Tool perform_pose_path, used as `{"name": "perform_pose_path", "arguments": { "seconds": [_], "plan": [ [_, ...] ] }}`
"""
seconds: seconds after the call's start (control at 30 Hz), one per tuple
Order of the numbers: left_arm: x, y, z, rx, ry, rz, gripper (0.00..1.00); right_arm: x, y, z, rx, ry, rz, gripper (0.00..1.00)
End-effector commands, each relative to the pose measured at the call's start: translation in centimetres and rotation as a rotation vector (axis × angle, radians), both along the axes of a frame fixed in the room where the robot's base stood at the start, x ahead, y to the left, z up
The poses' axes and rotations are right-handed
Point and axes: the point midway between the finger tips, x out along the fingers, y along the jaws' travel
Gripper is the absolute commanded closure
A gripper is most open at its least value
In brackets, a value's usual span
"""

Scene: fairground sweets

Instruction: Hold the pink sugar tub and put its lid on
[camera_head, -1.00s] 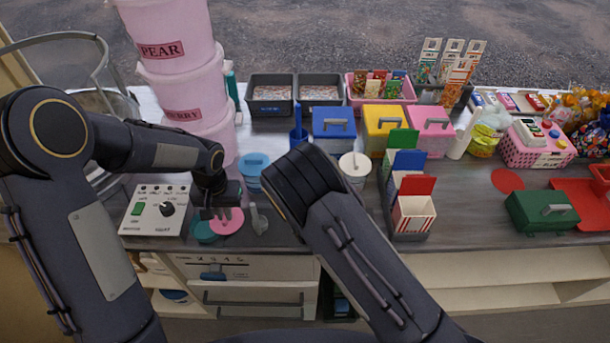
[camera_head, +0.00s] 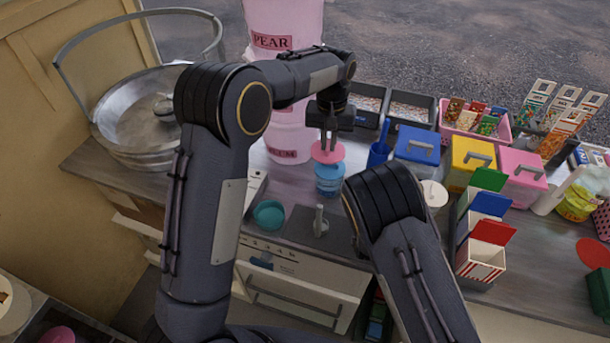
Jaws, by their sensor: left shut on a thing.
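My left gripper (camera_head: 328,138) points down and is shut on the pink round lid (camera_head: 327,153), held flat by its top. The lid appears just above a small blue tub (camera_head: 329,184); I cannot tell whether they touch. No small pink tub is clearly identifiable. A pink object (camera_head: 58,335) is cut off at the bottom left, and I cannot tell what it is. My right arm's elbow covers part of the counter; its gripper is out of view.
Tall pink tubs (camera_head: 290,120) are stacked behind my left gripper. A teal round piece (camera_head: 269,213) lies nearer the counter's front. A white lidded pot (camera_head: 433,194) and blue (camera_head: 416,146), yellow (camera_head: 470,163) and pink (camera_head: 521,175) boxes stand right. A metal basin (camera_head: 130,115) stands left.

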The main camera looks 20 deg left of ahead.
Motion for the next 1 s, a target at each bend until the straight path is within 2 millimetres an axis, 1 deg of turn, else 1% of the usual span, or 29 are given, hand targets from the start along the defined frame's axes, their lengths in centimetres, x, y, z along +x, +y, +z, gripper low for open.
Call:
{"name": "perform_pose_path", "arguments": {
  "seconds": [0.03, 0.07, 0.13, 0.2, 0.3, 0.4, 0.5, 0.6, 0.77, 1.0],
  "plan": [
    [1.1, -1.6, 1.1, 0.0, -0.004, -0.01, 1.0, 0.1, 0.0, 0.2, 0.002, -0.007, 0.001, 0.4],
    [1.6, -2.5, 1.6, 0.0, -0.003, -0.018, 1.0, 0.1, 0.0, 0.2, 0.002, -0.007, 0.001, 0.4],
    [2.4, -5.2, 2.2, 0.0, 0.001, -0.047, 1.0, 0.1, 0.0, 0.2, 0.002, -0.007, 0.001, 0.4],
    [2.7, -7.8, 2.0, -0.001, 0.004, -0.078, 1.0, 0.1, 0.0, 0.2, 0.002, -0.007, 0.001, 0.4],
    [2.7, -10.8, 1.3, -0.002, 0.004, -0.115, 1.0, 0.1, 0.0, 0.2, 0.002, -0.006, 0.001, 0.4],
    [2.5, -12.8, 0.8, -0.001, 0.003, -0.136, 1.0, 0.1, 0.0, 0.3, 0.002, -0.007, 0.001, 0.4],
    [2.3, -14.0, 0.4, 0.0, 0.002, -0.147, 1.0, 0.1, 0.0, 0.3, 0.002, -0.007, 0.001, 0.4],
    [2.2, -14.5, 0.1, 0.001, 0.001, -0.151, 1.0, 0.1, 0.0, 0.3, 0.002, -0.007, 0.001, 0.4],
    [2.2, -14.6, -0.8, 0.0, 0.001, -0.151, 1.0, 0.1, 0.0, 0.3, 0.002, -0.007, 0.001, 0.4],
    [2.2, -14.5, -2.9, 0.001, 0.002, -0.15, 1.0, 0.1, 0.0, 0.2, 0.002, -0.007, 0.001, 0.4]
  ]
}}
